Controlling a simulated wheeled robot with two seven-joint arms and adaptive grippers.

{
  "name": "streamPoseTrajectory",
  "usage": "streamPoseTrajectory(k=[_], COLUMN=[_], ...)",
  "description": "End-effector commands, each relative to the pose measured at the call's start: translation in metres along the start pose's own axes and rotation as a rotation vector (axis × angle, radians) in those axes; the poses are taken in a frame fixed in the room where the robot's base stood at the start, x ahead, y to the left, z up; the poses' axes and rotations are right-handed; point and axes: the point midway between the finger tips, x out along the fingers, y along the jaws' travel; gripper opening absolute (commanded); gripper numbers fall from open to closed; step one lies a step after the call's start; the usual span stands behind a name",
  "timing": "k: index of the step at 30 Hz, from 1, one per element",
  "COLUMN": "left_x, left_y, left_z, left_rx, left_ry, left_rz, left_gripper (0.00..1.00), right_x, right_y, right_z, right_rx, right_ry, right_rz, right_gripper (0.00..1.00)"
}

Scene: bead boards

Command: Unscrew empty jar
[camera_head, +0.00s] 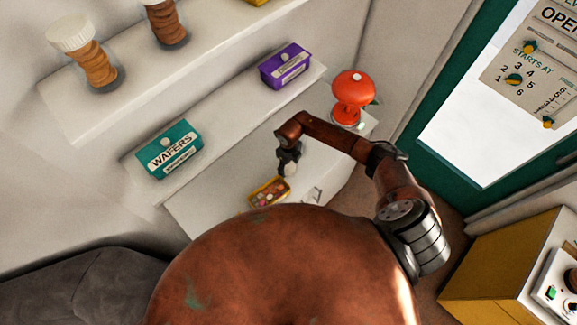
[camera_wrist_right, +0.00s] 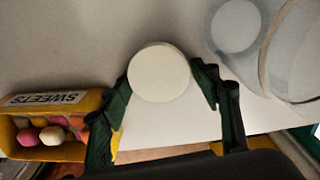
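My right gripper (camera_head: 289,165) reaches down over the lower white shelf. In the right wrist view its green fingers (camera_wrist_right: 162,85) stand apart, with their tips against both sides of a white round lid-like piece (camera_wrist_right: 160,72). The same small white piece (camera_head: 291,170) shows just under the fingers in the head view. A clear, empty-looking glass jar (camera_head: 313,195) is on the shelf to the right of the gripper. In the right wrist view the glass jar (camera_wrist_right: 285,55) is cut off by the frame at the upper right. My left gripper is out of view.
A yellow sweets box (camera_head: 268,191) sits left of the gripper, close to one finger. Two biscuit jars (camera_head: 97,67) (camera_head: 169,28) are on the upper shelf.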

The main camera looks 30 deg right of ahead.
Motion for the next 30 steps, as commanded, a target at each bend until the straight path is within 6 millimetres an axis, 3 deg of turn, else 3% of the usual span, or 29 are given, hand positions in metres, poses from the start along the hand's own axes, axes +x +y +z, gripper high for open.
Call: streamPoseTrajectory(k=[10,22,30], left_x=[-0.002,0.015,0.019], left_y=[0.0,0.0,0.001], left_z=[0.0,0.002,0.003], left_rx=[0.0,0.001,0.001], left_ry=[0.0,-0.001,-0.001], left_rz=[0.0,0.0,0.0], left_gripper=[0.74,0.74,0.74], right_x=[-0.013,-0.093,-0.121], right_y=[-0.002,-0.002,0.0], right_z=[0.001,0.001,0.0], right_rx=[-0.001,-0.001,0.0], right_ry=[-0.002,-0.003,-0.001], right_rz=[-0.002,-0.004,-0.001], right_gripper=[0.57,0.57,0.57])
